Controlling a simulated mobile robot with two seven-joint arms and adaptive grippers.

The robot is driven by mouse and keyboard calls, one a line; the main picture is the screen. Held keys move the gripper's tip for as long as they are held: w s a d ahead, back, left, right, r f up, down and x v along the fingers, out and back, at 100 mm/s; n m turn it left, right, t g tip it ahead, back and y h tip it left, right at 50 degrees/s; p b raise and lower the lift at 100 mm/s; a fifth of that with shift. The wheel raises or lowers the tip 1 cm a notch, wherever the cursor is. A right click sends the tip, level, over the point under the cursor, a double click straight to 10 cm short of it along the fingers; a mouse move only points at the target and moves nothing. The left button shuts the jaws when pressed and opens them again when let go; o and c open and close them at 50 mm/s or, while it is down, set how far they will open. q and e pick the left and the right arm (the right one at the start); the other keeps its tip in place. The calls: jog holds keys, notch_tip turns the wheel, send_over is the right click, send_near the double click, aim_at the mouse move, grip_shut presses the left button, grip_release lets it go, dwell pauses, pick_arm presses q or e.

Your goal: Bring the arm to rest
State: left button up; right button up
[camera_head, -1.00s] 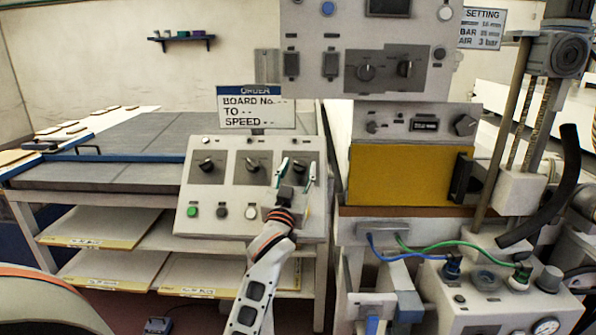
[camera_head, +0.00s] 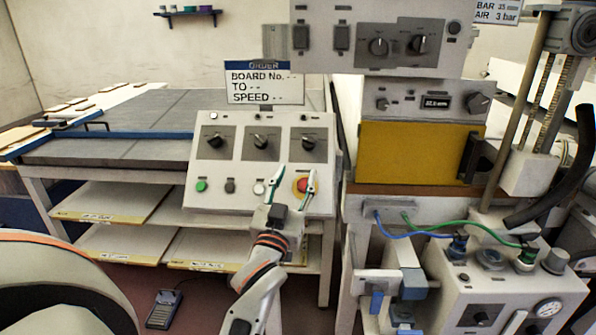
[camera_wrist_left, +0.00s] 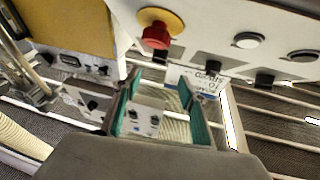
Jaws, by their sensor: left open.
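My left arm comes up from the bottom of the head view, in front of the grey control panel (camera_head: 222,175). My left gripper (camera_head: 293,178) is open and nothing shows between its green-lined fingers. Its fingertips overlap the lower right of the panel, with the red stop button (camera_head: 303,185) partly behind the right finger. In the left wrist view the open gripper (camera_wrist_left: 158,98) shows at the bottom middle, and the red button (camera_wrist_left: 156,37) on its yellow disc lies above it. I cannot tell the exact gap to the panel. My right gripper is not in view.
The yellow-fronted unit (camera_head: 408,150) stands right of the panel. Shelves (camera_head: 112,203) with boards sit at the left. A foot pedal (camera_head: 164,309) lies on the floor.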

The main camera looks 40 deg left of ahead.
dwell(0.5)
pick_arm(q)
jog(key=s+d+f+m+g+h, duration=0.1)
jog(key=s+f+m+g, duration=0.3)
jog(key=f, duration=0.6)
jog(key=s+d+f+m+g+h, duration=0.1)
jog(key=s+f+m+g+h, duration=0.15)
jog(key=s+f, duration=0.45)
jog(key=s+f+m+g, duration=0.4)
jog(key=s+f+g, duration=0.3)
jog(key=s+f, duration=0.75)
jog(key=w+d+f+n+t+h, duration=0.1)
jog(key=d+f+t+h, duration=0.1)
jog(key=d+f, duration=0.3)
jog(key=w+d+f+n+t+h+p, duration=0.1)
jog(key=d+f+h, duration=0.3)
jog(key=d, duration=0.7)
notch_tip(320, 180, down, 3)
jog(key=shift+d+r+n+t+h, duration=0.2)
jog(key=shift+d+n+t+h, duration=0.15)
jog(key=shift+n+t, duration=0.25)
jog(key=shift+a, duration=0.1)
